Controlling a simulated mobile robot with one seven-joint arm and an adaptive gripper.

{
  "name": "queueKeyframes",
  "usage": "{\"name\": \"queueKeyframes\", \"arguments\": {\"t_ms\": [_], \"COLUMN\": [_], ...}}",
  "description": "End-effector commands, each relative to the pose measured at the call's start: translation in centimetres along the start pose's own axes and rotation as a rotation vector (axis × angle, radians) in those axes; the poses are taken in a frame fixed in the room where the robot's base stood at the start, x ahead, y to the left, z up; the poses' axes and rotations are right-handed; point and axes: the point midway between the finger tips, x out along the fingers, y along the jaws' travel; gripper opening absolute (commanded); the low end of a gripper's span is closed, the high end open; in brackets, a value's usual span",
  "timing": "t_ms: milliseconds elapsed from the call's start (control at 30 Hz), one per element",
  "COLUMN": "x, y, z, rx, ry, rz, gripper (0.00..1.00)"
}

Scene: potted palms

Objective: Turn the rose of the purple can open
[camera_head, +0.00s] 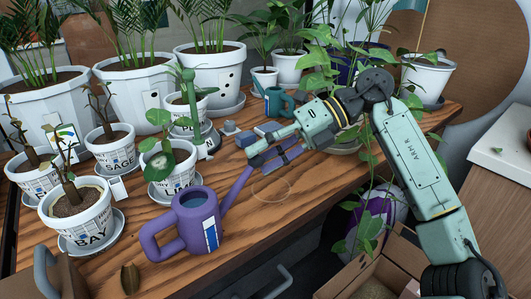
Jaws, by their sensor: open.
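The purple can (192,222) stands upright on the wooden table, its handle to the left. The rose's exact outline is hard to make out there, because the fingers overlap the spout's end. I cannot tell whether a finger touches it or how far the rose is turned.
Several potted plants crowd the left and back, including one labelled BAY (78,214). A teal can (279,101) stands behind my gripper. A small brown object (130,279) lies at the front. The wooden table (320,180) is mostly clear right of the purple can.

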Motion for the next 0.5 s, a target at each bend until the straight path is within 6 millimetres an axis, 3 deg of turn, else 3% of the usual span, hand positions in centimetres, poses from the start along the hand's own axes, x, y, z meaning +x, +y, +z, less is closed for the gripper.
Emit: {"name": "queueKeyframes", "arguments": {"t_ms": [267, 500], "x": [-1.2, -6.1], "y": [0.0, 0.0], "z": [0.1, 0.1], "rx": [0.001, 0.002], "ry": [-0.001, -0.004], "rz": [-0.002, -0.001], "gripper": [0.48, 0.48]}}
